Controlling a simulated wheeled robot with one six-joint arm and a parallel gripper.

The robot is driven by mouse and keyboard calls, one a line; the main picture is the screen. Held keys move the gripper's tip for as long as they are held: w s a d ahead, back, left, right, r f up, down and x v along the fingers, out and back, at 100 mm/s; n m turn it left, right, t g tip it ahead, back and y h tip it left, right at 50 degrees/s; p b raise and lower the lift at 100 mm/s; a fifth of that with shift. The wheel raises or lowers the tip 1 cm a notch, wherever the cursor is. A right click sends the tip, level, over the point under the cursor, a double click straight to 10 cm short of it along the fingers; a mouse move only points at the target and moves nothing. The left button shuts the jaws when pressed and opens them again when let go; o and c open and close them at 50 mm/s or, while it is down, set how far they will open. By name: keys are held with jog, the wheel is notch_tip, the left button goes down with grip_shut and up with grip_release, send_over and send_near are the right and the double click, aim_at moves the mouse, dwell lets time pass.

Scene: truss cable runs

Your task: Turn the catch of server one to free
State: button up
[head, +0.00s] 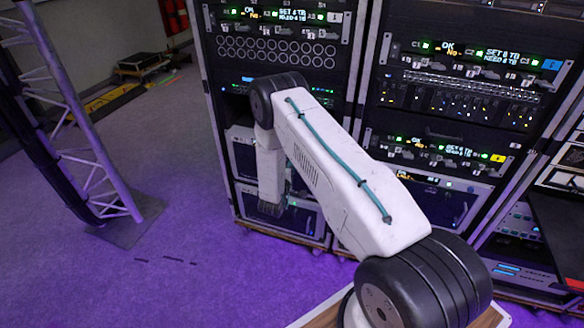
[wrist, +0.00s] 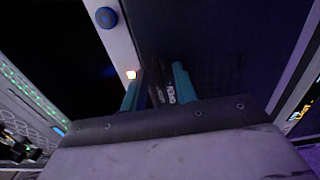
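In the wrist view, my gripper (wrist: 155,90) shows two teal fingers standing apart. A dark piece with small white lettering (wrist: 168,93) shows between them, nearer the right finger. I cannot tell whether it touches the fingers or whether it is a catch. In the head view my arm hangs in front of the left rack (head: 214,95), its lower end in front of the rack's lower units. The fingertips cannot be made out there. Server units with lit displays (head: 268,14) sit high in the left rack. I cannot tell which is server one, and its catch is not clearly visible.
A right rack (head: 367,90) holds more lit units, one with a blue tag (head: 551,64) and one with a yellow tag (head: 498,158). A truss tower (head: 75,110) stands at left. The wrist view shows a blue round part (wrist: 106,17) and a glowing light (wrist: 130,74).

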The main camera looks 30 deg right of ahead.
jog(key=v, duration=0.7)
jog(key=shift+s+a, duration=0.25)
jog(key=shift+a, duration=0.05)
dwell(0.3)
